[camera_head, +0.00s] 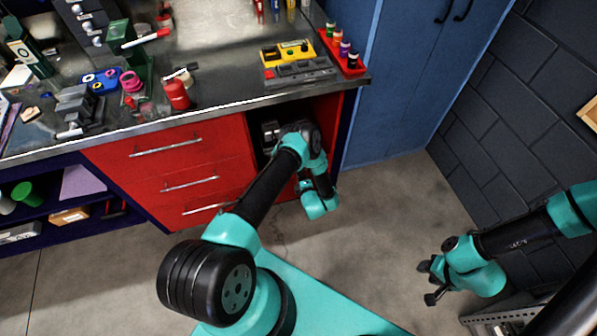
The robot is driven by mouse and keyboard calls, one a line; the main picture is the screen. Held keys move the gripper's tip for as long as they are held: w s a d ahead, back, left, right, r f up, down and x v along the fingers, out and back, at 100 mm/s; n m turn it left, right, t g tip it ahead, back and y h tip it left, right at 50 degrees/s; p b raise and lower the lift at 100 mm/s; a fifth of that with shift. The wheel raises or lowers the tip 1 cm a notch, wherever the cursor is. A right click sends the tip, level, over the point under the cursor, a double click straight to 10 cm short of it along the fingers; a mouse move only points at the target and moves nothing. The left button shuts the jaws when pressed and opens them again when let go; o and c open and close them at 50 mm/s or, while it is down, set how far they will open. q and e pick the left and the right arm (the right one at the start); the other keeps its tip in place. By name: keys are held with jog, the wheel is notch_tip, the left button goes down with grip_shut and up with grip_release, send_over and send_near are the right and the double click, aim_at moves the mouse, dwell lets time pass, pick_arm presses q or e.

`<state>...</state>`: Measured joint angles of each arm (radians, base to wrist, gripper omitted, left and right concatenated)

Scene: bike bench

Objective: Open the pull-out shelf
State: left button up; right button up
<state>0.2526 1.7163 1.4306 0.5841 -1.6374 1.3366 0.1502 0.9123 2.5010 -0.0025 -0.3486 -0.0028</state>
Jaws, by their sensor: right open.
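The red bench cabinet (205,165) has a dark open compartment (325,112) at its right end, under the worktop. A pull-out shelf cannot be made out clearly, because my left arm covers much of this opening. A grey and black object (270,131) shows in its upper left. My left gripper (318,205) is at the end of the bent arm, in front of the compartment's lower part. Its fingers are hidden, and contact cannot be told. My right gripper (429,282) is open and empty over the floor at the lower right, well apart from the bench.
Three closed red drawers with bar handles are left of the compartment. A blue cabinet (400,75) stands to the right, beside a dark block wall (525,95). The worktop (215,60) carries tools and a red bottle (177,94). The floor (385,210) between the arms is clear.

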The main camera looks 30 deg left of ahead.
pick_arm(q)
jog(key=shift+x, duration=2.15)
grip_shut()
